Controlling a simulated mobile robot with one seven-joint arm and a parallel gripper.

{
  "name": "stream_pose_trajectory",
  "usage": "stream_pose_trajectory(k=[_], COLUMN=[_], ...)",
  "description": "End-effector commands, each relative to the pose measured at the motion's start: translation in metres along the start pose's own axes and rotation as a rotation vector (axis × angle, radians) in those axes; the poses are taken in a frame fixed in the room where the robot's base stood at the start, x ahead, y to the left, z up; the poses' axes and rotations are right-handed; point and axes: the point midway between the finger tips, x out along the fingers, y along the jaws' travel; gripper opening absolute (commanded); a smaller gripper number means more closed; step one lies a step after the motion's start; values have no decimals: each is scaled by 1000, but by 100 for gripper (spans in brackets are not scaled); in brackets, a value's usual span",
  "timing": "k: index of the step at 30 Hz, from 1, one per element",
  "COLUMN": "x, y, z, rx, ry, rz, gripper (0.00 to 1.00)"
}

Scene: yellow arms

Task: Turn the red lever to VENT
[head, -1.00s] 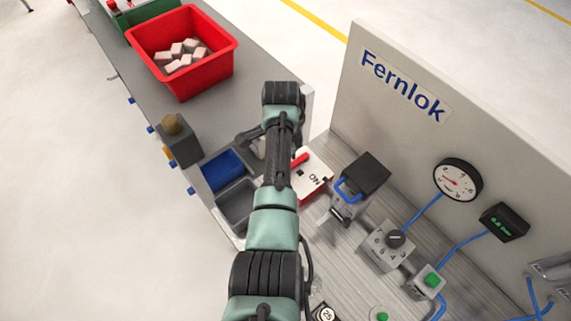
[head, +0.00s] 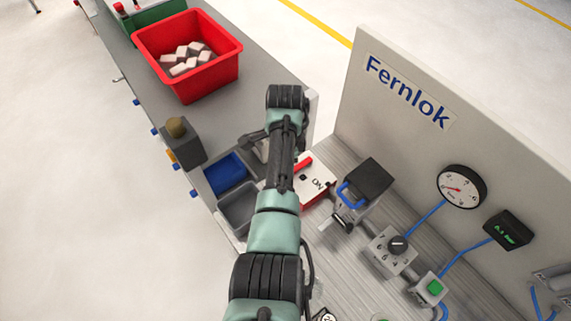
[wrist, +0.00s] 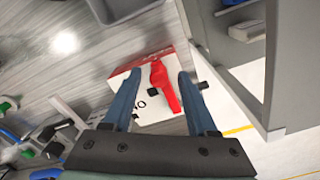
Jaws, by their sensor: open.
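The red lever (wrist: 161,84) sits on a white switch box with red sides (wrist: 125,85). In the wrist view it lies between the two blue fingers of my gripper (wrist: 158,76), which stand apart with a gap on both sides of it. The box face carries the word ON, partly covered by a finger; I cannot read a VENT mark. In the head view the lever (head: 302,164) and the box (head: 320,181) show just right of my arm, which hides part of the box. My fingers are not clear there.
A black-topped device with a blue handle (head: 369,180) stands right of the box. A blue tray (head: 224,171) and a red bin (head: 226,68) lie left.

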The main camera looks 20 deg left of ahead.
Motion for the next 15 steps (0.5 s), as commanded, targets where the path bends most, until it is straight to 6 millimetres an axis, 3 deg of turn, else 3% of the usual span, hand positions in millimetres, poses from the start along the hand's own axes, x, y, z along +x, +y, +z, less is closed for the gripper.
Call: stream_pose_trajectory(k=[4, 8, 15], x=[-6, -24, -78], y=[0, -1, -1], z=[0, 0, 0], rx=[-1, -1, 0], ry=[0, 0, 1], rz=[-2, -3, -6], gripper=[58, 58, 58])
